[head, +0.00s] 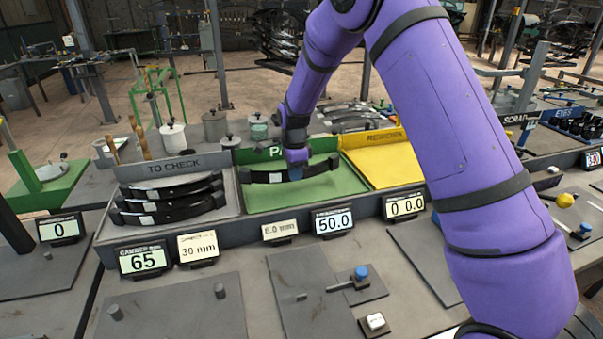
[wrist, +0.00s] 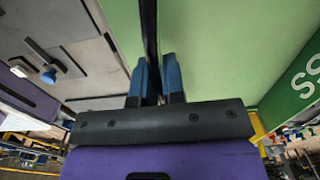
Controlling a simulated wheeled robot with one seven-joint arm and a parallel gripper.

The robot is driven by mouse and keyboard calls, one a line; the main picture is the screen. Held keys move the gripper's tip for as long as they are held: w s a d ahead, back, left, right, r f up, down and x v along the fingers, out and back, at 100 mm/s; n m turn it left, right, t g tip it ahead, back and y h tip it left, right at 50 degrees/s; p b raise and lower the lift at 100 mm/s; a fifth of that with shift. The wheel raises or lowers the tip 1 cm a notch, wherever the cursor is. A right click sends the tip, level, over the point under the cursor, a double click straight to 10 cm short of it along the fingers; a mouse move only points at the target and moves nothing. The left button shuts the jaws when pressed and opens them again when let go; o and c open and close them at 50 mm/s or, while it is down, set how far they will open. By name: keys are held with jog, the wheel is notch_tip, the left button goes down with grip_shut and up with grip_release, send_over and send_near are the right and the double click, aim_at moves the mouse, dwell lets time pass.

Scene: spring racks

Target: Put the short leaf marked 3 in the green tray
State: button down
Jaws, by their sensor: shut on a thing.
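My gripper (head: 296,172) is over the green tray (head: 330,185), with its fingers pointing down. It is shut on a dark curved leaf (head: 262,177) that lies across the left and middle of the tray. In the wrist view the blue fingertips (wrist: 159,80) pinch the leaf's thin dark edge (wrist: 149,30), with green tray floor on the right. I cannot tell whether the leaf touches the tray floor. A pale label shows on the leaf, but its mark is too small to read. Several similar leaves (head: 165,205) are stacked in the grey "TO CHECK" tray (head: 232,205).
A yellow tray (head: 385,168) stands right of the green one, partly behind my arm. A small fixture with a blue knob (head: 361,272) stands on the bench.

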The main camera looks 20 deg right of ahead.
jog(key=w+d, duration=0.1)
jog(key=w, duration=0.1)
jog(key=w+d, duration=0.3)
jog(key=shift+w+f, duration=0.3)
jog(key=shift+f, duration=1.7)
jog(key=shift+a+f, duration=0.1)
jog(key=shift+f, duration=0.05)
jog(key=c, duration=1.2)
grip_release()
jog(key=shift+s, duration=0.1)
notch_tip(320, 180, up, 12)
jog(key=shift+r, duration=0.2)
